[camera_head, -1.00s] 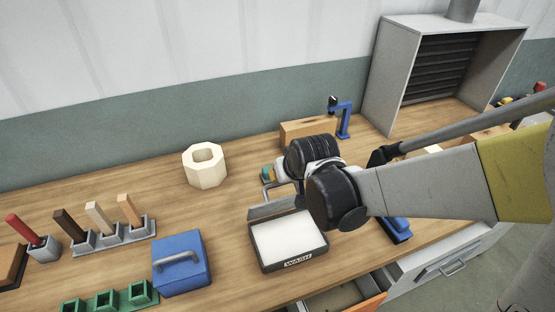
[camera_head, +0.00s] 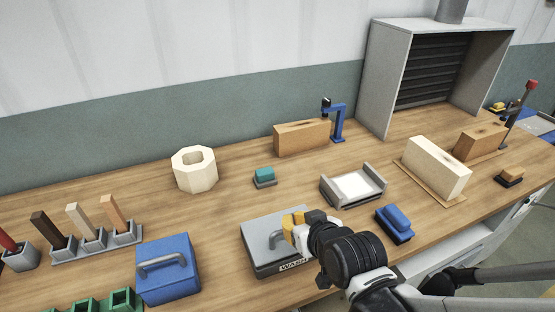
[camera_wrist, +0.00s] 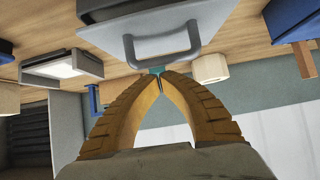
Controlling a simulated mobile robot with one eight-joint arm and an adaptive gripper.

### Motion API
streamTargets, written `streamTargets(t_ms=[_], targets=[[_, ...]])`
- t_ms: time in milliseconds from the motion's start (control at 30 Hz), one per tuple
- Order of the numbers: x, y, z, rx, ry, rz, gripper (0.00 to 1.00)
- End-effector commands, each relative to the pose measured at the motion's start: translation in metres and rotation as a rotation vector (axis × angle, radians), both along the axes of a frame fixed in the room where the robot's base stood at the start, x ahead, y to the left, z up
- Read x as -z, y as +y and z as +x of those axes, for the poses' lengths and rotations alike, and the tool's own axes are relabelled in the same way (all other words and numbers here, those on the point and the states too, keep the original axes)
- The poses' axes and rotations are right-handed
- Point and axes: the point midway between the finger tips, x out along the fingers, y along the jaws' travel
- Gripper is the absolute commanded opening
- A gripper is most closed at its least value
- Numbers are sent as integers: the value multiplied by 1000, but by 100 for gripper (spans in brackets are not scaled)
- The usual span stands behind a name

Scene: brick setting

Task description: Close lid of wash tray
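The wash tray (camera_head: 262,271) stands at the front of the bench, with its "WASH" label on the front side. Its grey lid (camera_head: 262,226) lies over the top and looks flat, or nearly so; the white inside is hidden. A bent grey handle stands up from the lid and also shows in the wrist view (camera_wrist: 187,57). My gripper (camera_head: 289,229) is at the right side of the lid, close to the handle. In the wrist view, my gripper's yellow fingers (camera_wrist: 160,74) meet at the tips just beside the handle, with nothing visible between them.
A blue box with a handle (camera_head: 168,280) stands left of the tray. A teal block (camera_head: 265,174) lies behind it. A grey holder with a white pad (camera_head: 353,188) and a blue block (camera_head: 396,222) are to the right. Bare bench lies between the tray and teal block.

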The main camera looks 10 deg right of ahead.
Motion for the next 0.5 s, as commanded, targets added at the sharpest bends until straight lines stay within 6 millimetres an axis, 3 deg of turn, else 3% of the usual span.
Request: streamTargets(t_ms=[200,500], targets=[[16,-2,-9,0,0,0,0],[24,-4,-13,-1,0,-1,0]])
